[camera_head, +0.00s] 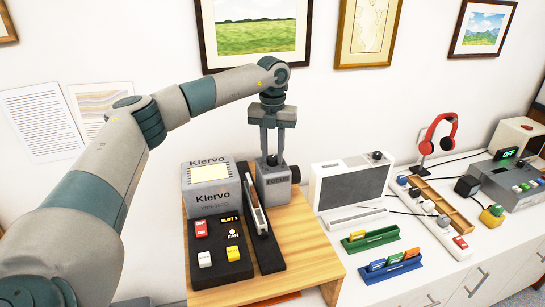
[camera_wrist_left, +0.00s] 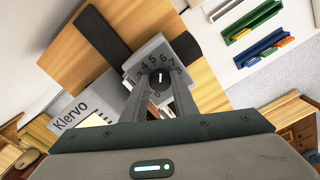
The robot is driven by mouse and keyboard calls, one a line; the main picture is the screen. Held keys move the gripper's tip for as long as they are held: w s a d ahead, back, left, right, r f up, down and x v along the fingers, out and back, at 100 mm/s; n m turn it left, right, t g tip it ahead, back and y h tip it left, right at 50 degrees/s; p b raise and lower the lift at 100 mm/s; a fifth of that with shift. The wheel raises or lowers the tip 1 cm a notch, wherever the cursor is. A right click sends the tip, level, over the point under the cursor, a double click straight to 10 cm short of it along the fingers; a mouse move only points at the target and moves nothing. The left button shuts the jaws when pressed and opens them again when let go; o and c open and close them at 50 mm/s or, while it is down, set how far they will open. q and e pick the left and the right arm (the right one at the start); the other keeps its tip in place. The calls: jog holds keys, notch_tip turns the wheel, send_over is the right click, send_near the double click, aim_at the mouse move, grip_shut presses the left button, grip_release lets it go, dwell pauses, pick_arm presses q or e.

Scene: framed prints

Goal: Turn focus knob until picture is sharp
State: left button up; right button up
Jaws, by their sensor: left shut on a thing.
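The focus unit (camera_head: 273,185) is a grey box marked FOCUS on the wooden stand, with a black cylinder on its right side. In the left wrist view its top has a numbered dial (camera_wrist_left: 153,57) around a dark focus knob (camera_wrist_left: 158,79) with a white pointer line. My left gripper (camera_head: 272,155) points straight down over the unit. In the left wrist view its two fingers (camera_wrist_left: 159,85) are shut on the knob. The grey Klervo device (camera_head: 212,196) has a pale, blank-looking lit panel (camera_head: 210,173); no detail is readable on it. My right gripper is out of view.
A black control panel (camera_head: 218,252) with red, white and yellow buttons lies in front of the Klervo device. A slim slide-like piece (camera_head: 256,207) stands beside it. A white and grey speaker-like box (camera_head: 350,183), green tray (camera_head: 370,239) and blue tray (camera_head: 391,267) are to the right.

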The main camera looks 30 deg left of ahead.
aim_at(273, 157)
pick_arm(q)
jog(key=o, duration=1.1)
jog(key=shift+c, duration=0.2)
jog(key=shift+r, duration=0.1)
jog(key=shift+r, duration=0.4)
notch_tip(273, 157, up, 16)
jog(key=b, duration=0.4)
jog(key=shift+r, duration=0.25)
jog(key=shift+f, duration=0.1)
